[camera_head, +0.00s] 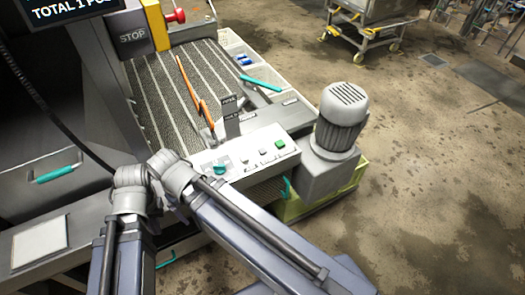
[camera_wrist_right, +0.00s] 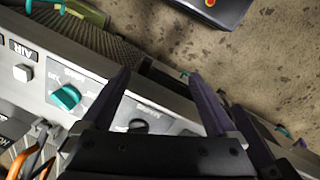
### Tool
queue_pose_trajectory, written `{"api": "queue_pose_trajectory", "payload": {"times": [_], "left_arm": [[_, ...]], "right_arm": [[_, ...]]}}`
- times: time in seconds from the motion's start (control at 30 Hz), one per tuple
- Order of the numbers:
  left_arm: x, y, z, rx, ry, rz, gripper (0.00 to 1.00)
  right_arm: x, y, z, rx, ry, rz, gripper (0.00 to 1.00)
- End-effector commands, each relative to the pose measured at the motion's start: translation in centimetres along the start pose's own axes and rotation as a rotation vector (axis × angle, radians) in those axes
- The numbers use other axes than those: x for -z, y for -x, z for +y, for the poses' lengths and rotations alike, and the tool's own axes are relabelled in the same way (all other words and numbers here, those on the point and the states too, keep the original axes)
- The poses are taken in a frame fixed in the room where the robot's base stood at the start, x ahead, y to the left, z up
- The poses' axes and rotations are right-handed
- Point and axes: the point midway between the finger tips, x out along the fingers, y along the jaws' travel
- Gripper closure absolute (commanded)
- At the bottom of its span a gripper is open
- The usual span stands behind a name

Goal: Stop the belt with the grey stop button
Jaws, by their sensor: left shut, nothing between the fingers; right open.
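The control panel (camera_head: 232,163) carries a teal knob (camera_head: 219,169), small pale buttons and a green button (camera_head: 280,145). A pale grey button (camera_head: 262,151) sits just left of the green one. My arm links cross the panel's front edge in the head view. My left gripper is shut and hard to make out there.
A belt (camera_head: 165,90) runs behind the panel, with an orange rod-like thing on it. A grey motor (camera_head: 341,118) stands right of the panel. Open floor (camera_head: 430,190) lies further right.

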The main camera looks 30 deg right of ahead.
Motion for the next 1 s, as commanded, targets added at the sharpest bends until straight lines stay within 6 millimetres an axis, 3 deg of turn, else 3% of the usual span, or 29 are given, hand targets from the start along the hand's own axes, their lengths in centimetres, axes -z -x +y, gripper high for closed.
{"api": "queue_pose_trajectory", "payload": {"times": [0.07, 0.8, 1.0], "left_arm": [[0.0, 0.0, 0.0, 0.0, 0.0, 0.0, 1.0], [0.0, 0.0, 0.0, 0.0, 0.0, 0.0, 1.0], [0.0, 0.0, 0.0, 0.0, 0.0, 0.0, 1.0]], "right_arm": [[0.0, 0.0, 0.0, 0.0, 0.0, 0.0, 0.17], [0.0, 0.0, 0.0, 0.0, 0.0, 0.0, 1.0], [0.0, 0.0, 0.0, 0.0, 0.0, 0.0, 1.0]]}}
